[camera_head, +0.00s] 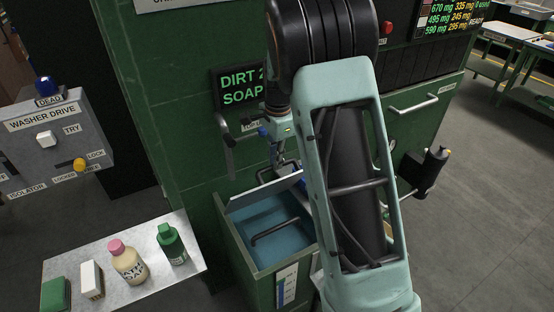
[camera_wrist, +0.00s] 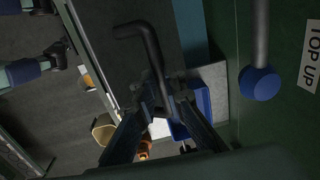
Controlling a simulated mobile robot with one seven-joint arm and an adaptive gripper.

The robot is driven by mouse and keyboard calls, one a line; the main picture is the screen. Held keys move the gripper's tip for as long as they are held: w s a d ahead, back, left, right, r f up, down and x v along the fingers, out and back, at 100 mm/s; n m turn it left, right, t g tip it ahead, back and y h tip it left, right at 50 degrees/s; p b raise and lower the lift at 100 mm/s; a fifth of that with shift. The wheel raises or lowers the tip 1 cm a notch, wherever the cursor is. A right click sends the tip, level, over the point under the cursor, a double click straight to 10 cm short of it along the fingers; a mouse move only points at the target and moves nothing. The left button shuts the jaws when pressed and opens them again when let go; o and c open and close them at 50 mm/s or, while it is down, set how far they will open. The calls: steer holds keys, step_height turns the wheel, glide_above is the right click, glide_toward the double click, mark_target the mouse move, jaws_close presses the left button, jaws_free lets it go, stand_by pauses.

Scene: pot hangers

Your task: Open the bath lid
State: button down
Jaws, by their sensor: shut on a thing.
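The bath (camera_head: 236,245) is a green open-topped box with blue inside, low in front of the green machine. Its grey lid (camera_head: 245,202) stands tilted up along the back of the opening, so the inside shows. A dark bent handle (camera_head: 265,174) is at the lid's upper edge. My gripper (camera_head: 284,165) is above the back right of the bath, partly hidden by my arm. In the wrist view the dark bent handle (camera_wrist: 149,45) runs down between the fingers of my gripper (camera_wrist: 166,103), which is shut on it. The lid's right end is hidden behind my arm.
A blue-knobbed lever (camera_wrist: 260,83) is beside the gripper, near a TOP UP label (camera_wrist: 311,60). A metal shelf (camera_head: 125,270) with bottles stands left of the bath. The washer drive box (camera_head: 55,140) is further left. A black canister (camera_head: 430,172) is at right.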

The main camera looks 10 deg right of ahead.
steer(key=shift+s+a+f, duration=0.15)
steer(key=shift+f, duration=0.35)
steer(key=shift+s+a+f, duration=0.1)
steer(key=shift+a+f, duration=0.05)
steer(key=shift+f, duration=0.3)
steer(key=c, duration=2.3)
jaws_free()
steer(key=shift+c, duration=0.2)
steer(key=o, duration=0.4)
steer(key=shift+w+a+f, duration=0.1)
steer(key=shift+w+f, duration=0.35)
steer(key=shift+w, duration=0.4)
steer(key=shift+s+d+r, duration=0.2)
steer(key=shift+s+r, duration=0.15)
steer(key=shift+r, duration=0.1)
steer(key=shift+w+r, duration=0.2)
steer(key=shift+r, duration=0.05)
step_height(320, 180, up, 12)
steer(key=s, duration=0.1)
steer(key=shift+d+f, duration=0.15)
steer(key=shift+f, duration=0.1)
